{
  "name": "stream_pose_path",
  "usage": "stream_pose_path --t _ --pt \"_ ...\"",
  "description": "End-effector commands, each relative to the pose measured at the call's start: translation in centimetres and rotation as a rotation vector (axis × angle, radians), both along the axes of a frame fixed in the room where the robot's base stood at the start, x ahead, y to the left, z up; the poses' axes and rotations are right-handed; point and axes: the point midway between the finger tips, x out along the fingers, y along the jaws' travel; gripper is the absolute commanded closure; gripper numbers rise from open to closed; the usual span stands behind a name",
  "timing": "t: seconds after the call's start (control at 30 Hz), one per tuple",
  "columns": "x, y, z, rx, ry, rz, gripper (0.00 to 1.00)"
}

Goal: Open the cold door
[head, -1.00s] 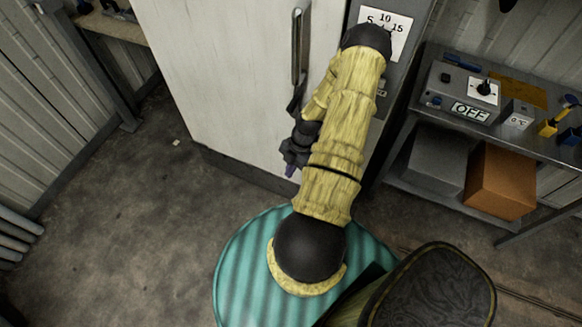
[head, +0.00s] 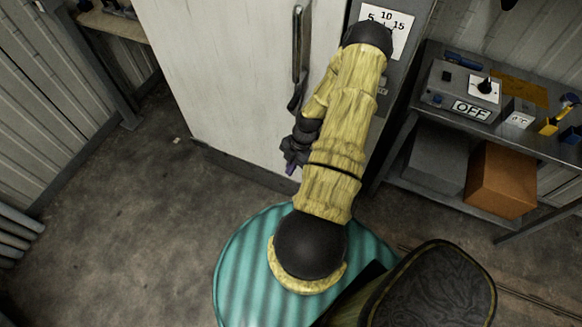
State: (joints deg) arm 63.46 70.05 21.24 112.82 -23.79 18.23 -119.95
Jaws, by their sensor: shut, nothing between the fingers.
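The cold door (head: 225,75) is a tall off-white panel at the upper middle of the head view. It looks closed against its grey frame. Its dark vertical handle (head: 297,45) is on the right part of the door. My gripper (head: 295,105) is small and dark, near the lower end of the handle. It is shut with nothing held. Whether its fingertips touch the handle or sit just in front of it I cannot tell. My arm covers the door's right edge and part of the frame.
A dial plate (head: 386,30) is on the frame at the right. A metal bench (head: 400,145) at the right carries a control box (head: 463,90) reading OFF; an orange box (head: 502,180) sits on its lower shelf. The floor (head: 120,240) at left is clear.

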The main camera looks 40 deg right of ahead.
Motion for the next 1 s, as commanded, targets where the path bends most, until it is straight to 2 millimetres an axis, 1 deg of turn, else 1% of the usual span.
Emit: stream_pose_path --t 0.43,0.57,0.67,0.77,1.0 --pt "0.0 0.0 0.0 0.0 0.0 -0.001 1.0" --pt "0.1 -0.1 0.5 0.0 0.0 0.0 1.0" --pt "0.2 -0.4 1.4 -0.001 -0.001 0.001 1.0" --pt "0.4 -0.8 2.8 -0.002 -0.002 0.004 1.0" --pt "1.0 -1.8 6.7 -0.001 -0.001 0.013 1.0"
